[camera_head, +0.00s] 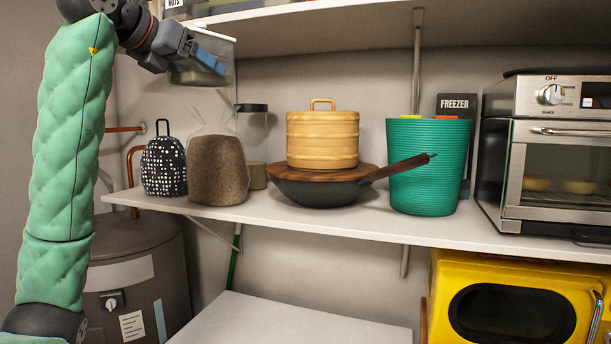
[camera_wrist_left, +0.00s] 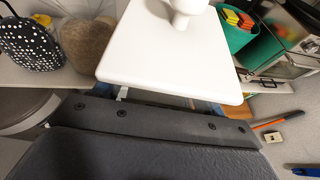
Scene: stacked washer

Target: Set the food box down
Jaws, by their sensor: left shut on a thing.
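The food box (camera_head: 195,77) is a clear container with a white lid, high at the upper left in the head view. In the left wrist view its white lid (camera_wrist_left: 165,50) with a round knob fills the top middle. My left gripper (camera_head: 208,60) is shut on the box and holds it in the air, above the level of the middle shelf (camera_head: 300,221). The gripper hides part of the box. My right gripper is not in view.
The middle shelf holds a black-and-white dotted container (camera_head: 164,166), a brown container (camera_head: 217,170), a clear jar, a pan (camera_head: 320,190) with a yellow tiered box, a green bin (camera_head: 428,170) and an oven (camera_head: 550,160). A bare white top (camera_head: 290,322) lies below.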

